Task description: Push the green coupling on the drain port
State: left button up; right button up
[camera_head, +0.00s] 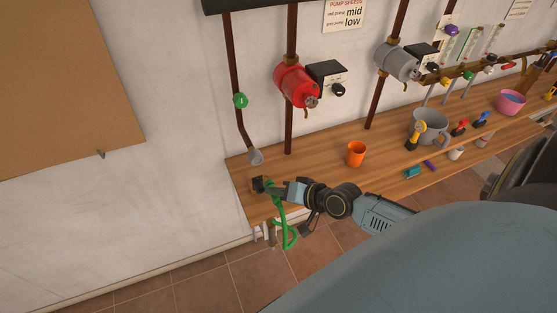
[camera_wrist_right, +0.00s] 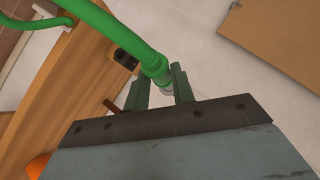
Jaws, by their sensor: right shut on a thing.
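My right gripper (camera_head: 272,188) is over the left end of the wooden bench. In the right wrist view its two fingers (camera_wrist_right: 160,90) are shut on the green coupling (camera_wrist_right: 154,68) at the end of the green hose (camera_wrist_right: 107,22). The hose (camera_head: 289,238) loops down past the bench's front edge in the head view. A grey pipe end (camera_head: 256,157), which looks like the drain port, sits below a dark pipe with a green valve (camera_head: 240,100). The coupling is apart from it, nearer the bench's front. My left gripper is not in view.
An orange cup (camera_head: 356,153) stands on the bench (camera_head: 320,166) to the right. A red pump (camera_head: 294,82) and a grey pump (camera_head: 397,64) are on the wall pipes. A small black block (camera_wrist_right: 125,58) is beside the hose in the wrist view.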

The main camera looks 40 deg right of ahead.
jog(key=shift+w, duration=0.1)
jog(key=shift+w+d+b, duration=0.2)
jog(key=shift+w+b, duration=0.15)
jog(key=shift+w, duration=0.4)
jog(key=shift+w+d+b, duration=0.15)
jog(key=shift+w+b, duration=0.15)
jog(key=shift+w, duration=0.45)
jog(key=shift+w+d+b, duration=0.2)
jog(key=shift+w+b, duration=0.15)
jog(key=shift+w, duration=0.4)
jog(key=shift+p, duration=0.35)
jog(key=shift+w, duration=0.1)
jog(key=shift+w+d+b, duration=0.25)
jog(key=shift+w+b, duration=0.3)
jog(key=shift+w, duration=0.35)
jog(key=shift+w+d+b, duration=0.25)
jog(key=shift+w+b, duration=0.3)
jog(key=shift+w, duration=0.3)
jog(key=o, duration=1.1)
